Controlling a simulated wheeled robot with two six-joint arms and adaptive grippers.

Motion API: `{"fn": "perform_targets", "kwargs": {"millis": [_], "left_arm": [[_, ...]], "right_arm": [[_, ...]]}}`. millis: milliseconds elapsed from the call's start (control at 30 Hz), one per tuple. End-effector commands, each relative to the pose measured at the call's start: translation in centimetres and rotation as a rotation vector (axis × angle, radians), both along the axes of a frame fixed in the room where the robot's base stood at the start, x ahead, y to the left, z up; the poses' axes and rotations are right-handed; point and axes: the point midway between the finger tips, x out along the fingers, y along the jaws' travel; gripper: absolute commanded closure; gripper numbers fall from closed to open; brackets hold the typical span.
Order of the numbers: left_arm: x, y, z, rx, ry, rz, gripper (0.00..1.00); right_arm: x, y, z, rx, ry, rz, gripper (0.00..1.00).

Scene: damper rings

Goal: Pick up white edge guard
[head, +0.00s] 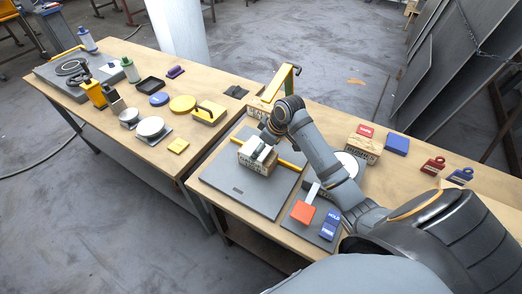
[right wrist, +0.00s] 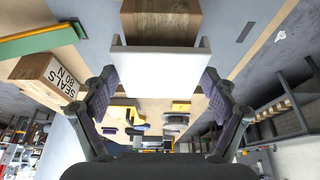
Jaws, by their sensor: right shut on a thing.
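The white edge guard (right wrist: 160,72) is a pale channel-shaped piece in the right wrist view. My right gripper (right wrist: 160,82) has its purple-padded fingers on both sides of it and is shut on it. A wooden block (right wrist: 160,20) lies just beyond the guard, at its open side; I cannot tell whether they touch. In the head view my right gripper (head: 263,149) is over the labelled wooden block (head: 257,164) on the grey board, and the arm hides part of the guard. My left gripper is not in view.
The grey board (head: 228,187) lies on the right table, with a yellow bar (head: 290,165) behind the block. A SEALS block (head: 256,109) and a green-and-yellow frame (head: 279,82) stand behind. A tray with red and blue pieces (head: 303,211) is in front. The left table holds tools.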

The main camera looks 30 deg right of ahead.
Motion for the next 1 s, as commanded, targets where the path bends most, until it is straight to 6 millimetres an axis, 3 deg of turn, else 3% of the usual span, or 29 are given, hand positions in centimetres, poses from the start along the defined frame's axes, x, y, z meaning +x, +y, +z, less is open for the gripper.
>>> {"fn": "perform_targets", "kwargs": {"millis": [133, 433, 600, 833, 900, 1000], "left_arm": [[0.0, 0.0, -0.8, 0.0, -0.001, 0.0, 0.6], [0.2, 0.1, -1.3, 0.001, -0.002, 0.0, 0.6], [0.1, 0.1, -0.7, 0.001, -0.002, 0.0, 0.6], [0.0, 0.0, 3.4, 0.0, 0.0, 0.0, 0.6], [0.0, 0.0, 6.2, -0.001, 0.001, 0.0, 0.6], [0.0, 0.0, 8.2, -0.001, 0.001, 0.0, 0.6]], "right_arm": [[0.0, -0.2, 2.0, -0.004, -0.004, 0.0, 0.45], [-5.5, -3.4, 1.8, -0.014, 0.006, 0.004, 0.45], [-7.9, -4.8, 2.0, -0.013, 0.007, 0.005, 0.45], [-10.9, -6.3, 2.7, -0.009, 0.014, 0.007, 0.45], [-11.8, -6.9, 3.3, -0.003, 0.014, -0.003, 0.45], [-13.1, -7.6, 3.1, -0.003, 0.011, -0.001, 0.45]]}}
